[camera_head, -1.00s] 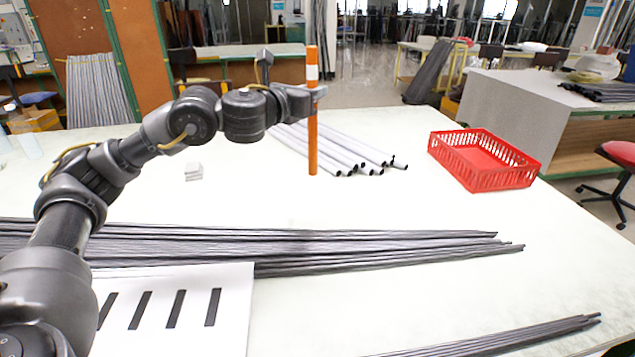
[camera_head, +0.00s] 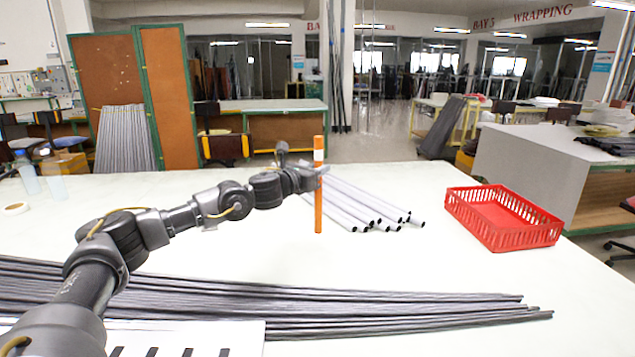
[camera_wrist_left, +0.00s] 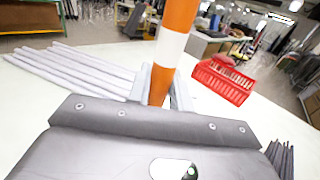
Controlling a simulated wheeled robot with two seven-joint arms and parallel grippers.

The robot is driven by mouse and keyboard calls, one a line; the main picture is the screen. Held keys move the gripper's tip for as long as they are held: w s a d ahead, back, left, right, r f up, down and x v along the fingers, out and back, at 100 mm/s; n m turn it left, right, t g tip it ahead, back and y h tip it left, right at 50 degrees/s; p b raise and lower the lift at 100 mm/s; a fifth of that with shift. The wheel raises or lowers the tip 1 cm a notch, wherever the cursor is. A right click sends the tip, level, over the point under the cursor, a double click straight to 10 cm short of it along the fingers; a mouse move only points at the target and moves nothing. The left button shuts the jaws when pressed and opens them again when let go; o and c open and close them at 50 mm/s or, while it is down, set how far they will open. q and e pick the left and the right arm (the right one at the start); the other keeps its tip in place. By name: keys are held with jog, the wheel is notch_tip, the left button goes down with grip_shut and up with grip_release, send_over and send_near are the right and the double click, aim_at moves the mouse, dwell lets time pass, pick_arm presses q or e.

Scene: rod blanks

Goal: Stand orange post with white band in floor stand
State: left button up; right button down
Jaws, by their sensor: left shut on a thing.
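The orange post with a white band (camera_head: 318,210) is upright in the head view, above or at the far part of the white table. My left gripper (camera_head: 316,172) is shut around its upper part, just below the white band. In the left wrist view the post (camera_wrist_left: 178,20) rises between the two pale fingers (camera_wrist_left: 160,86), with the white band above them. I cannot tell whether the post's lower end touches the table. No floor stand is in view. My right gripper is not in view.
White tubes (camera_head: 370,205) lie on the table behind the post. A red basket (camera_head: 503,235) is to the right. Long grey rods (camera_head: 400,302) lie across the front. Between rods and basket the table (camera_head: 400,260) is clear. Bottles (camera_head: 54,180) stand at far left.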

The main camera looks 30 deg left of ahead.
pick_arm(q)
jog(key=f, duration=0.3)
jog(key=shift+w+a+f, duration=0.25)
jog(key=shift+f, duration=0.15)
jog(key=shift+f, duration=0.1)
jog(key=o, duration=0.8)
jog(key=shift+c, duration=0.2)
